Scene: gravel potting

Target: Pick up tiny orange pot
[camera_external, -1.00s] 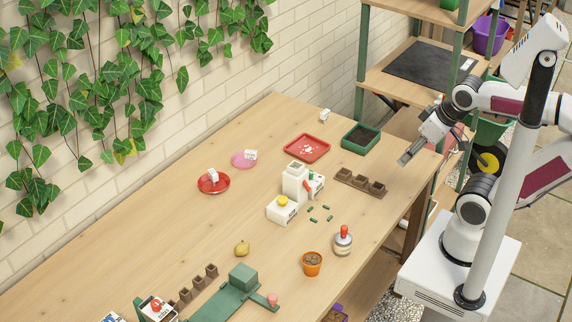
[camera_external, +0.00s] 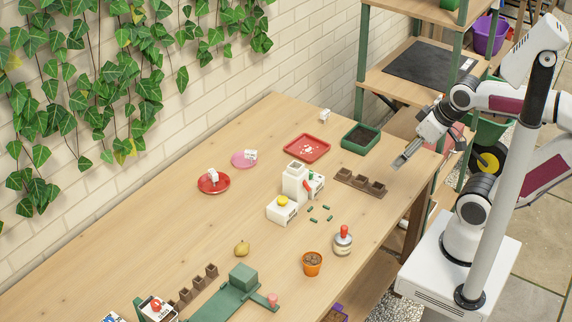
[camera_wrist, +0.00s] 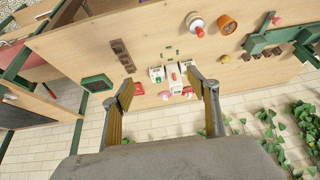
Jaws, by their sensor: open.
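The tiny orange pot (camera_external: 312,263) stands upright near the front edge of the table, with brownish contents inside. It also shows in the wrist view (camera_wrist: 228,24) at the top right. My gripper (camera_external: 400,163) is above the right end of the table, well away from the pot. In the wrist view my gripper (camera_wrist: 165,100) is open, with two yellowish finger pads spread apart and nothing between them up close.
A bottle with a red top (camera_external: 343,240) stands right beside the pot. A brown cell tray (camera_external: 360,183), white containers (camera_external: 283,210), a red tray (camera_external: 307,148) and a green planter (camera_external: 361,138) are farther back. A green stand (camera_external: 237,290) lies left of the pot.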

